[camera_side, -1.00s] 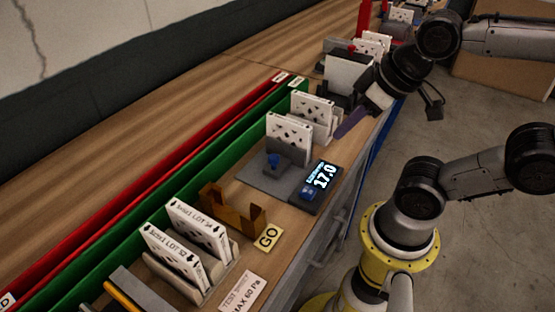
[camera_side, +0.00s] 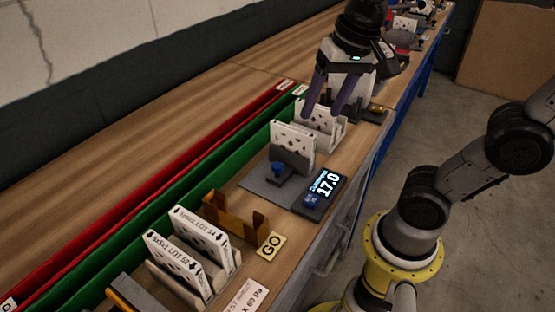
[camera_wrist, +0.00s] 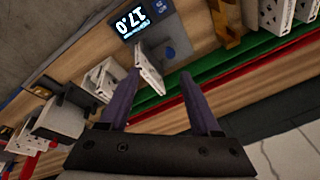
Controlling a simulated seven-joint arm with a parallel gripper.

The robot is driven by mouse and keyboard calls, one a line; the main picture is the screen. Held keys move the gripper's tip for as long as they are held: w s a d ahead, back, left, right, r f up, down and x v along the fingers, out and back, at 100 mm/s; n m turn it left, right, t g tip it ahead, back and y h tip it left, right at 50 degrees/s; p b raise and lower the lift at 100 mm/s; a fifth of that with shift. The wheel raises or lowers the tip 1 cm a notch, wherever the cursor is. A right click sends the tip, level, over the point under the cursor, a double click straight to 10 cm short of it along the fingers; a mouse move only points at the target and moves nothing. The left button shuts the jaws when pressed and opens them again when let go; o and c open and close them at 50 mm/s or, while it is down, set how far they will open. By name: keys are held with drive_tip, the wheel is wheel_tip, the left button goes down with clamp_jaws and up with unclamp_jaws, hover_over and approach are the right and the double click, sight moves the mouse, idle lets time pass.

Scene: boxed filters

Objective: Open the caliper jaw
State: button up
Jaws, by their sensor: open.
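A grey measuring fixture (camera_side: 258,189) stands on the bench with a white box (camera_side: 293,139) upright in its grey block. A blue knob (camera_side: 278,168) sits at the block's front. A dark display (camera_side: 322,190) beside it reads 17.0; I cannot clearly make out a separate caliper jaw. My gripper (camera_side: 322,111), with two purple fingers, is open and empty, behind the fixture and over the white boxes there. In the wrist view, my gripper (camera_wrist: 160,75) has the white box (camera_wrist: 149,74) between its fingertips in the picture, apparently farther off. The blue knob (camera_wrist: 170,53) and display (camera_wrist: 148,17) show beyond.
A brass bracket (camera_side: 236,225) and a GO label (camera_side: 270,246) stand in front of the fixture. Boxes (camera_side: 203,235) marked with lots stand nearer in a holder. Green (camera_side: 155,197) and red (camera_side: 140,181) troughs run along the left. Bare wood lies beyond them.

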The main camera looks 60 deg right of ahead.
drive_tip(key=m+g, duration=0.2)
hover_over(277, 165)
drive_tip(key=s, duration=0.3)
drive_tip(key=w+f+g, duration=0.1)
drive_tip(key=w+f, duration=0.2)
wheel_tip(277, 165, down, 14)
drive_tip(key=shift+f, duration=0.1)
clamp_jaws()
idle(1.2)
